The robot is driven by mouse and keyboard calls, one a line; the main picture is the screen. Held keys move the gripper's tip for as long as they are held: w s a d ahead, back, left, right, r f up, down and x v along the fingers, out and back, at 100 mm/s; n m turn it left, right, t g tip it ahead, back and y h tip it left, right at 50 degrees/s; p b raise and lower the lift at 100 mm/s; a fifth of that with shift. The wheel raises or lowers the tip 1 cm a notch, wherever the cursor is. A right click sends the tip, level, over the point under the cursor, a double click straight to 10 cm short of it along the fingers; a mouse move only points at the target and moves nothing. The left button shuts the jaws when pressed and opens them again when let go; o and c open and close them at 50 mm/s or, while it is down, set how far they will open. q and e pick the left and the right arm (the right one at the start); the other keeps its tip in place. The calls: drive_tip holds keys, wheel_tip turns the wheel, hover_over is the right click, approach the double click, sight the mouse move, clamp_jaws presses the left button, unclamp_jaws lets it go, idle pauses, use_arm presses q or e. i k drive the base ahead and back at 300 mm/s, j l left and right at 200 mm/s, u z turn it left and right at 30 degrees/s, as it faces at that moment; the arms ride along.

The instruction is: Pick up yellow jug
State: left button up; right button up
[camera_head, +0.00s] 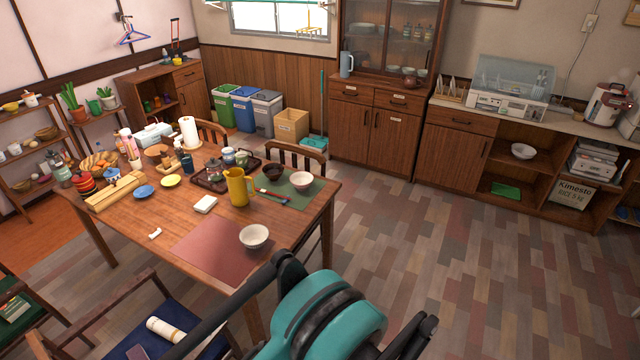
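The yellow jug (238,188) stands upright on the wooden dining table (180,218), near the table's middle. Its open top faces up and its handle is on the right side. Nothing covers it from this view. A teal and black part of my own body fills the bottom centre, well in front of the jug and apart from it. I cannot make out the fingers of either gripper in this view.
A white bowl (254,236) sits on a red placemat (205,247). Chairs flank the table; the floor at right is clear.

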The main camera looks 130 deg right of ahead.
sight(236, 179)
drive_tip(key=j+z, duration=0.2)
drive_tip(key=z, duration=3.65)
drive_tip(key=i+l+z, duration=0.25)
drive_tip(key=i, duration=0.2)
drive_tip(key=i+l+z, duration=0.1)
drive_tip(key=i+z, duration=0.2)
drive_tip(key=i, duration=0.2)
drive_tip(key=i+l+u, duration=0.1)
drive_tip(key=i, duration=0.45)
drive_tip(key=i+l+u, duration=0.1)
drive_tip(key=i, duration=0.5)
drive_tip(key=i+l+u, duration=0.65)
drive_tip(key=i+j, duration=0.05)
drive_tip(key=j, duration=0.05)
